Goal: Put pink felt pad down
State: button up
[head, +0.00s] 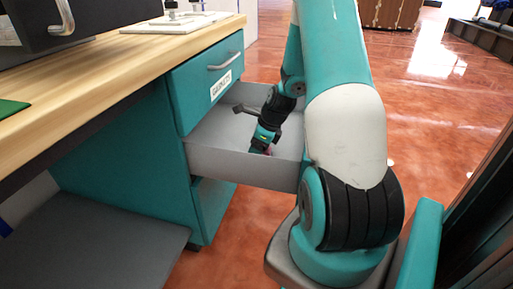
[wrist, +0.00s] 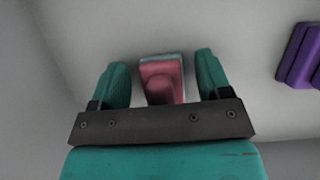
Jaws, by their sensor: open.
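The pink felt pad (wrist: 162,82) shows in the wrist view as a pink block with a pale blue edge at its far side. It lies on the grey floor of the open drawer (head: 240,163). My gripper (wrist: 160,84) is open, with one teal finger on each side of the pad and visible gaps between. In the head view my gripper (head: 262,143) reaches down inside the drawer. Only a small pink bit of the pad (head: 268,150) shows there beside the fingers; the rest is hidden.
A purple block (wrist: 300,56) lies in the drawer at the right of the wrist view. The drawer's walls stand around my gripper. A closed teal drawer (head: 207,85) with a handle is above, under the wooden worktop (head: 120,65).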

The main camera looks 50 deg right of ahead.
jog(key=p+v, duration=1)
jog(key=v, duration=0.7)
jog(key=w+a+r+n+g+y, duration=0.1)
jog(key=w+a+r+n, duration=0.15)
jog(key=a+n, duration=0.45)
jog(key=w+a+r+n, duration=0.1)
jog(key=a+r+n, duration=0.35)
jog(key=a, duration=0.35)
jog(key=w+a+r+n+g+y, duration=0.1)
jog(key=a+r+n, duration=0.1)
jog(key=a+n, duration=0.5)
jog(key=s+a+r+n+g, duration=0.1)
jog(key=s+a+r+n, duration=0.1)
jog(key=s+a+n, duration=0.5)
jog(key=s+a+r+n+g, duration=0.1)
jog(key=s+a+r+n, duration=0.2)
jog(key=s+a+n, duration=0.4)
jog(key=a+n, duration=0.5)
jog(key=shift+r+n+b, duration=0.3)
jog(key=shift+r+n, duration=0.05)
notch_tip(320, 180, up, 31)
jog(key=p, duration=3.1)
jog(key=shift+r+p, duration=0.25)
jog(key=shift+p, duration=0.05)
